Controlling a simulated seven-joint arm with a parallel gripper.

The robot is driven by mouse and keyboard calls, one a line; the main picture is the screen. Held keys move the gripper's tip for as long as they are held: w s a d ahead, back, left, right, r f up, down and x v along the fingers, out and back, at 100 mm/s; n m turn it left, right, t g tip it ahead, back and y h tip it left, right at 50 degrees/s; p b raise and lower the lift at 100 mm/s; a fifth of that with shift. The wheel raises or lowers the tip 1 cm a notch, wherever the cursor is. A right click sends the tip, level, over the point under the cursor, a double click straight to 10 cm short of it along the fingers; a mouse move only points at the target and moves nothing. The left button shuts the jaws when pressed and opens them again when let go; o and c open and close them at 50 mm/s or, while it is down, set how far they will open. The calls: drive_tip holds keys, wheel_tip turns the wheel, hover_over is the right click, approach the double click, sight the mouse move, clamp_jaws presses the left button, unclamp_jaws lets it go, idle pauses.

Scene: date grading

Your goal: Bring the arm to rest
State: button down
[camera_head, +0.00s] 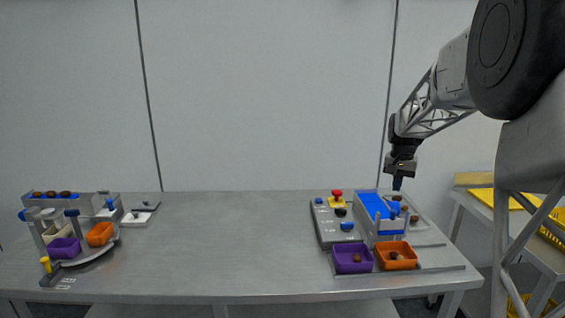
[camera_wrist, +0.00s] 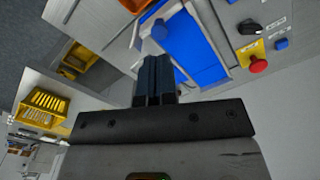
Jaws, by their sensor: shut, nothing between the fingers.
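My gripper (camera_head: 398,184) hangs from my arm at the right of the head view, pointing down above the back right part of the grey table (camera_head: 240,240). Its dark fingers are together with nothing between them. In the wrist view the two fingers (camera_wrist: 153,75) stand side by side, closed, at the middle. In the head view the fingertips are close to the blue-topped device (camera_head: 372,203), and I cannot tell how high above it they are.
A control panel with a red button (camera_head: 337,193) stands left of the blue device. A purple bin (camera_head: 352,260) and an orange bin (camera_head: 396,257) holding dates sit in front. A sorting station with a purple bin (camera_head: 64,248) is at far left. The table's middle is clear.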

drive_tip(key=s+a+r+n, duration=0.1)
drive_tip(key=s+a+r, duration=0.1)
drive_tip(key=s+a, duration=0.4)
drive_tip(key=s+a+r+n+t, duration=0.1)
drive_tip(key=s+a+r, duration=0.15)
drive_tip(key=s, duration=0.65)
drive_tip(key=s+a+r+n, duration=0.1)
drive_tip(key=s+a, duration=0.4)
drive_tip(key=s, duration=0.2)
drive_tip(key=s+a+f+n, duration=0.1)
drive_tip(key=s+a+f, duration=0.1)
drive_tip(key=s, duration=0.6)
drive_tip(key=s+a+f+t, duration=0.1)
drive_tip(key=s+a+f, duration=0.1)
drive_tip(key=s, duration=0.7)
drive_tip(key=s+a+f+n, duration=0.1)
drive_tip(key=s+a, duration=0.3)
drive_tip(key=s, duration=0.5)
drive_tip(key=shift+f+n+t, duration=0.3)
drive_tip(key=shift+f, duration=0.5)
